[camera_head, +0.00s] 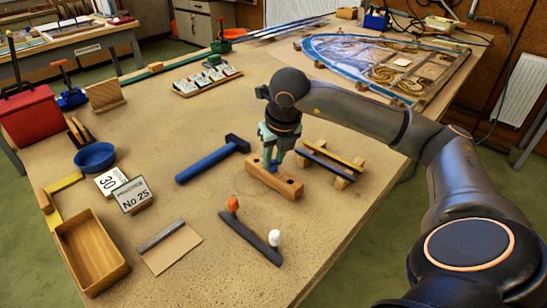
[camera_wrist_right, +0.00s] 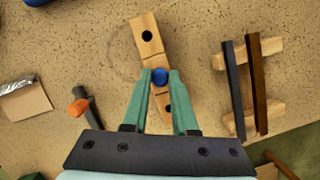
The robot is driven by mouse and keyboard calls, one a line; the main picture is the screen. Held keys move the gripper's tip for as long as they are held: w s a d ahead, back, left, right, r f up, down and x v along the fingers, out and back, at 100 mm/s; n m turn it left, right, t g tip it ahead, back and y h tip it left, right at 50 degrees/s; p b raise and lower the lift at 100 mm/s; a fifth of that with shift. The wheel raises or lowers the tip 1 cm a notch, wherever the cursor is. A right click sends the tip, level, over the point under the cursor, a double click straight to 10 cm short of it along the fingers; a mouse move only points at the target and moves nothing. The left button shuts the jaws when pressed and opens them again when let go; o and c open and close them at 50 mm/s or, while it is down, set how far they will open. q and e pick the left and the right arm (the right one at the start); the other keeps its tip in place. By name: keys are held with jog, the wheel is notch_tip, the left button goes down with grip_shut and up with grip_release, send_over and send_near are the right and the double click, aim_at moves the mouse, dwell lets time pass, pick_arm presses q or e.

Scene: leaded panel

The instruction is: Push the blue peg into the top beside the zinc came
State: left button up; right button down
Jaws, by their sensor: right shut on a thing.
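My right gripper (camera_head: 272,166) points down over a light wooden block (camera_head: 290,188) with dark round holes. In the right wrist view, its two green fingers (camera_wrist_right: 160,82) are shut on the blue peg (camera_wrist_right: 160,76). The peg is at the middle of the block (camera_wrist_right: 146,36), between an open hole at each end; I cannot tell how deep its lower end sits. To the right, a dark grey strip (camera_head: 327,164) and a brass-coloured strip (camera_head: 333,154) lie on wooden rests. I cannot tell which strip is the zinc came. My left gripper is out of view.
A dark bar (camera_head: 249,238) with an orange peg (camera_head: 233,204) and a white peg (camera_head: 274,238) lies in front. A blue hammer (camera_head: 213,159) lies left of the block. The leaded panel (camera_head: 340,47) lies at the back. A wooden tray (camera_head: 112,272) stands front left.

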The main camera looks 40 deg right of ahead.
jog(key=shift+r+p, duration=0.6)
jog(key=shift+r, duration=0.3)
dwell(0.9)
jog(key=shift+r+p, duration=1.15)
jog(key=shift+r, duration=0.45)
jog(key=c, duration=1.3)
grip_release()
grip_shut()
